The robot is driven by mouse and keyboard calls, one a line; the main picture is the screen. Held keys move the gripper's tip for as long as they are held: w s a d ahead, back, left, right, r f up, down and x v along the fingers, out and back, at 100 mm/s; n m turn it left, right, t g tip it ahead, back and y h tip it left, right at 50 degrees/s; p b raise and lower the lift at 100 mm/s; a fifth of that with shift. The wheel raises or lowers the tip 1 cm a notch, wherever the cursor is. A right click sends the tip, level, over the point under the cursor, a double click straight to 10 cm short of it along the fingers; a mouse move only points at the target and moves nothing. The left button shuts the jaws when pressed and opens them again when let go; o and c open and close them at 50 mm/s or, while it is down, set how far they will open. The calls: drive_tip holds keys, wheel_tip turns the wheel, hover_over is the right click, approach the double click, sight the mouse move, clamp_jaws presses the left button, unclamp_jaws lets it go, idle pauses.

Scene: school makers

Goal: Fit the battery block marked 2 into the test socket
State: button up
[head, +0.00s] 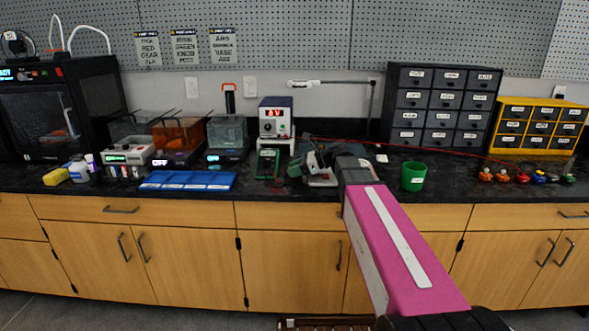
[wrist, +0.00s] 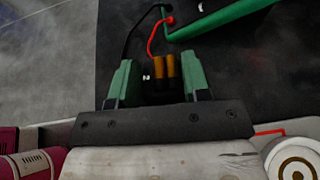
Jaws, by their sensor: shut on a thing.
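My gripper (wrist: 158,88) reaches over the black counter, and its two green fingers are shut on a dark block (wrist: 155,88) with two orange-gold strips. I take this for a battery block; no number can be read on it. A red and a black wire run just beyond it to a green-edged piece (wrist: 210,22), perhaps part of the test socket. I cannot tell whether the block touches anything there. In the head view my gripper (head: 312,170) is right of a green device (head: 267,164), and my wrist hides what is under it.
A power supply (head: 277,118) stands on a white stand behind. A blue tray (head: 188,180) lies to the left and a green cup (head: 413,176) stands to the right. Drawer cabinets (head: 440,104) back the counter. The counter between cup and coloured knobs (head: 521,177) is mostly clear.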

drive_tip(key=shift+f, duration=0.35)
drive_tip(key=shift+r, duration=0.8)
drive_tip(key=shift+f, duration=0.75)
idle(1.0)
drive_tip(key=o, duration=0.7)
drive_tip(key=shift+c, duration=0.2)
drive_tip(key=shift+d, duration=0.1)
drive_tip(key=shift+v, duration=5.4)
